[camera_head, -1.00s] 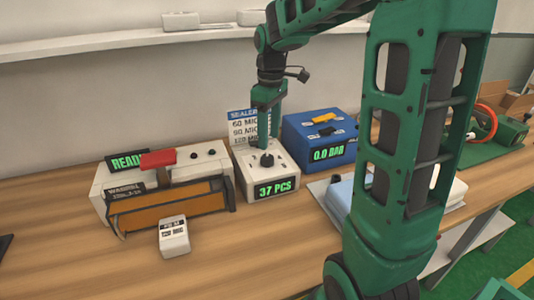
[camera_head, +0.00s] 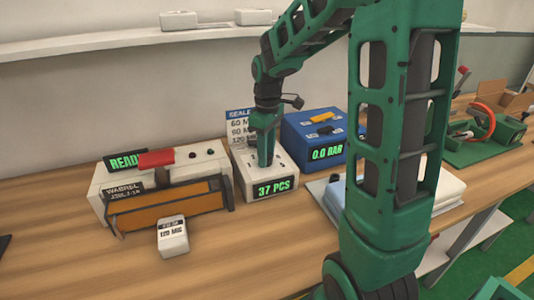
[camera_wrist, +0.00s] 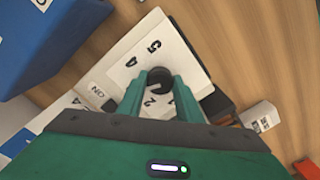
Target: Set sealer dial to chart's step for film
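A black dial knob (camera_wrist: 159,80) stands on a white box (camera_head: 285,181) whose display reads 37 PCS. In the wrist view the digits 5, 4 and 2 show around it, with others covered. My gripper (camera_head: 266,162) is down at this knob, with one finger on each side. Whether the fingers press on it is unclear. The chart (camera_head: 237,127) behind is headed SEALER and lists 60, 90 and 120 MIC; its right part is hidden by my gripper. The film box (camera_head: 172,237) reads 120 MIC. The sealer (camera_head: 105,190), with a red handle (camera_head: 156,158), shows READY.
A blue box (camera_head: 305,143) reading 0.0 BAR stands right of the white box. A pale blue and white pad (camera_head: 447,187) lies to the right, partly behind my arm. The wooden table (camera_head: 80,265) is clear in front.

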